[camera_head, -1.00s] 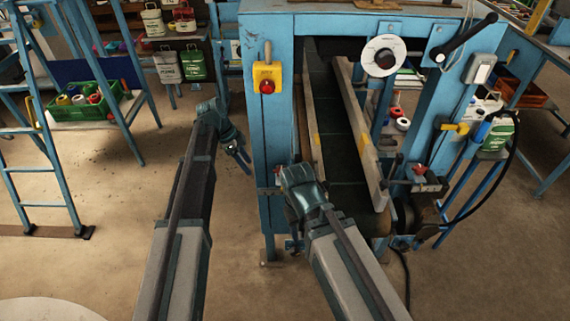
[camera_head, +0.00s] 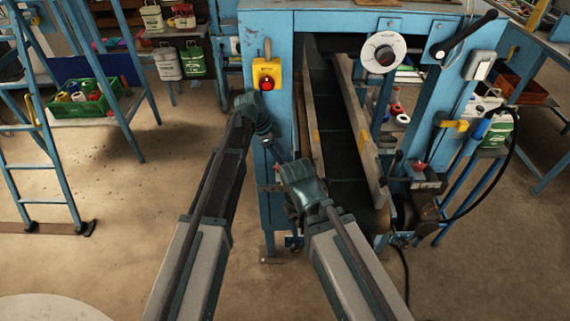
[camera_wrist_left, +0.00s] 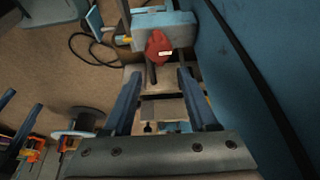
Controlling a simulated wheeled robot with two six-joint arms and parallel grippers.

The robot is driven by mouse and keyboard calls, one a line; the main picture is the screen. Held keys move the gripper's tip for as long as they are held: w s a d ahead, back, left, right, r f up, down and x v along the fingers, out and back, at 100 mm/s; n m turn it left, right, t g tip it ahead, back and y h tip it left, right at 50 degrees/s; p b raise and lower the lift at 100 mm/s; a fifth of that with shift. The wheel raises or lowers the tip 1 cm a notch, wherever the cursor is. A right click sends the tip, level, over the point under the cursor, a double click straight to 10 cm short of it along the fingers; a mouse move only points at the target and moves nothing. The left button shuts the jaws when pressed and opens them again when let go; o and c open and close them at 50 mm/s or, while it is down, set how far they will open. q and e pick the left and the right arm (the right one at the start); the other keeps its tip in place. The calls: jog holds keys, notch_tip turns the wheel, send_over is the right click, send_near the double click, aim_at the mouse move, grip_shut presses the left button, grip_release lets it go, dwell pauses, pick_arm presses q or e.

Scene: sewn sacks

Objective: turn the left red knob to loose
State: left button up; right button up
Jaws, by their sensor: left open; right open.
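The left red knob (camera_wrist_left: 158,46) shows in the left wrist view, on a pale blue block (camera_wrist_left: 168,30) with a dark rod below it. It has a small white label. My left gripper (camera_wrist_left: 159,76) is open, its two blue fingers apart, with the knob ahead beyond the tips and nothing between them. In the head view my left gripper (camera_head: 279,150) is at the machine's left front post and the knob there is mostly hidden. My right gripper (camera_head: 294,238) is open, low in front of the machine. A second red knob (camera_head: 419,166) sits on the machine's right side.
The blue machine frame (camera_head: 270,210) holds a dark conveyor belt (camera_head: 337,130). A yellow box with a red button (camera_head: 267,75) is above my left gripper. A white dial (camera_head: 384,53) is at upper right.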

aim_at(281, 170)
pick_arm(q)
jog(key=b+x, duration=0.3)
jog(key=x, duration=0.1)
jog(key=shift+a, duration=0.2)
jog(key=shift+d+f+b, duration=0.25)
jog(key=shift+f+b, duration=0.25)
grip_shut()
